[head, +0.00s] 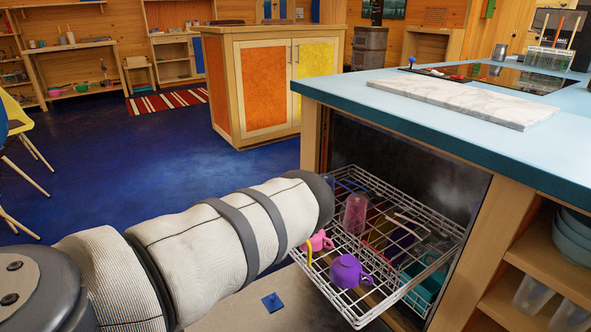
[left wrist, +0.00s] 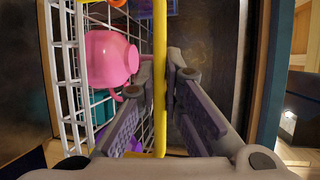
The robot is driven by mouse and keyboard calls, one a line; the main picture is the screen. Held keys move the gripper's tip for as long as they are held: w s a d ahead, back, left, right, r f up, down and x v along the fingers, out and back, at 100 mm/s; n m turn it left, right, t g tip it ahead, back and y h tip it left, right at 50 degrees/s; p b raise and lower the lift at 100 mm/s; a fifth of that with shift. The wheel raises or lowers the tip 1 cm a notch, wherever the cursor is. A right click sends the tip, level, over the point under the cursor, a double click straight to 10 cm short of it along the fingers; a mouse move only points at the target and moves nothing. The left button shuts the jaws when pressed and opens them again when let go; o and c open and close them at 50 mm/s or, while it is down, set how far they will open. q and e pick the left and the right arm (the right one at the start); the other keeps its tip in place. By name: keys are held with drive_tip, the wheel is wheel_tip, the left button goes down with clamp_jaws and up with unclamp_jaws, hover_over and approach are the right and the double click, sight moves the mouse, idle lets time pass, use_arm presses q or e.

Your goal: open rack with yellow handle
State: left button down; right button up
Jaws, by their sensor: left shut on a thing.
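The wire rack (head: 390,297) sticks out of the dark opening under the blue counter. It carries a pink cup (head: 318,241), a purple cup (head: 347,271), a clear pinkish glass (head: 355,213) and teal dishes. A small piece of the yellow handle (head: 309,253) shows at its front, beside my arm. In the left wrist view the yellow handle (left wrist: 160,120) runs as an upright bar between the fingers of my left gripper (left wrist: 160,65), which is closed on it. The pink cup (left wrist: 108,58) is just left of the fingers. In the head view my forearm hides the left gripper. My right gripper is not visible.
A lowered door panel (head: 235,308) with a blue piece on it lies below the rack. The blue counter (head: 440,125) overhangs the opening, with a marble board (head: 462,101) on top. Open shelves (head: 545,255) stand to the right. The blue floor (head: 130,170) at left is clear.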

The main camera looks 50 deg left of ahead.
use_arm(q)
drive_tip(key=shift+s, duration=0.2)
drive_tip(key=c, duration=1.7)
unclamp_jaws()
drive_tip(key=v, duration=1.2)
